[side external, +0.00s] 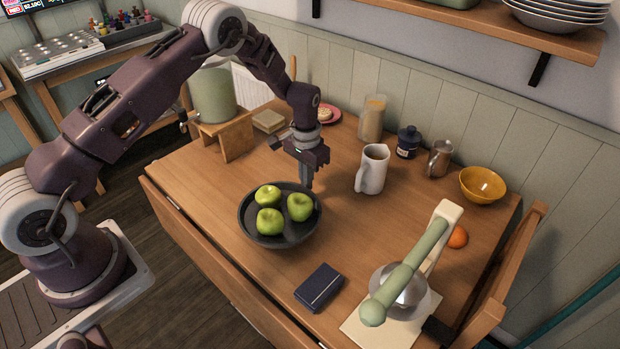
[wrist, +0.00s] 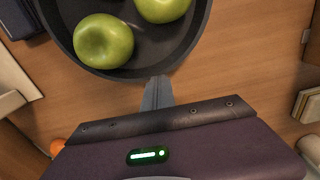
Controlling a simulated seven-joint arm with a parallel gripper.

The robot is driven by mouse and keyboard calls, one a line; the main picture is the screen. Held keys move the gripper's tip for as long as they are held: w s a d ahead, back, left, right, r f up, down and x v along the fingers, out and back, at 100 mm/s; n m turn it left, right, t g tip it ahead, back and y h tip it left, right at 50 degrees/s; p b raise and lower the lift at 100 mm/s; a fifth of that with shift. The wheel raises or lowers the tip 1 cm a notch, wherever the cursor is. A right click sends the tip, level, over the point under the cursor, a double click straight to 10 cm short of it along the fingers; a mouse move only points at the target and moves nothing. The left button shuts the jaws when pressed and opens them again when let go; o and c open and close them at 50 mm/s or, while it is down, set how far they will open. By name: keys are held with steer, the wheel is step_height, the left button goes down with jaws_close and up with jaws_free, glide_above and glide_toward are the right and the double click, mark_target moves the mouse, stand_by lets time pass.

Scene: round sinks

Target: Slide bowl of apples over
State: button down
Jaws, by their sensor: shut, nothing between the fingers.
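A dark bowl (side external: 277,236) holds three green apples (side external: 269,221) and stands on the wooden table (side external: 200,185). In the wrist view the bowl's near rim (wrist: 118,74) and two of the apples (wrist: 104,42) show at the top. My gripper (side external: 306,183) points down at the bowl's far right side in the side view, with its fingertips close to the rim. In the wrist view my gripper's fingers (wrist: 158,92) are shut together, empty, and sit just outside the rim. I cannot tell whether they touch it.
A dark blue box (side external: 319,288) lies in front of the bowl. A green stand mixer (side external: 405,272), an orange (side external: 457,237) and a yellow bowl (side external: 482,186) are further right. The table left of the bowl is clear.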

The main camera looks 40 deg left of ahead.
steer(key=shift+s, duration=0.6)
steer(key=w, duration=0.3)
steer(key=shift+w, duration=0.35)
steer(key=s+d+r+t, duration=0.1)
steer(key=s+r, duration=0.2)
steer(key=r, duration=1.8)
steer(key=s+d+r+t, duration=0.2)
steer(key=s+r, duration=0.8)
steer(key=s+r+t, duration=0.1)
steer(key=s+t, duration=0.1)
steer(key=s, duration=2.1)
steer(key=shift+d+r+t, duration=0.3)
steer(key=shift+d+r, duration=0.05)
steer(key=shift+d, duration=0.1)
